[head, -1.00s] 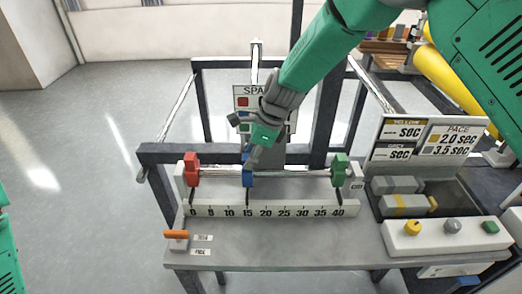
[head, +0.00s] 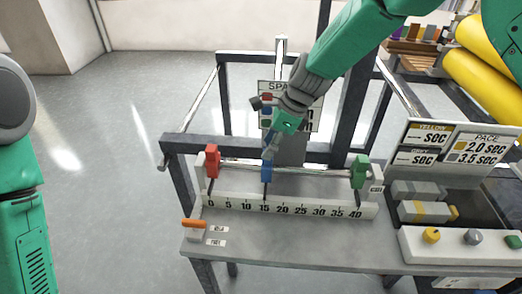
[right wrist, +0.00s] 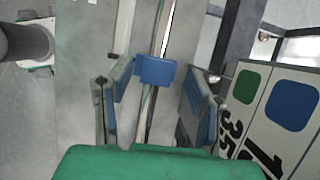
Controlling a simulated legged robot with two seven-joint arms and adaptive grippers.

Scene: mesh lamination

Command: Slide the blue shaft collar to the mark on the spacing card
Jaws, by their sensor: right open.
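The blue shaft collar (head: 267,172) sits on the horizontal rod between the red collar (head: 212,161) and the green collar (head: 361,171). Its pointer stands near 15 on the scale (head: 290,208). The spacing card (head: 308,112) stands behind the rod; my right arm hides most of it and its mark cannot be read. My right gripper (head: 269,150) points down at the blue collar from above. In the right wrist view, the open fingers (right wrist: 155,98) lie on either side of the blue collar (right wrist: 155,70), with gaps at both sides. My left gripper is out of view.
An orange lever (head: 194,223) is at the table's front left. A white panel (head: 450,246) with yellow, grey and green knobs is at the right. Grey blocks (head: 424,211) and a pace sign (head: 460,147) stand behind it. The front middle of the table (head: 300,244) is clear.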

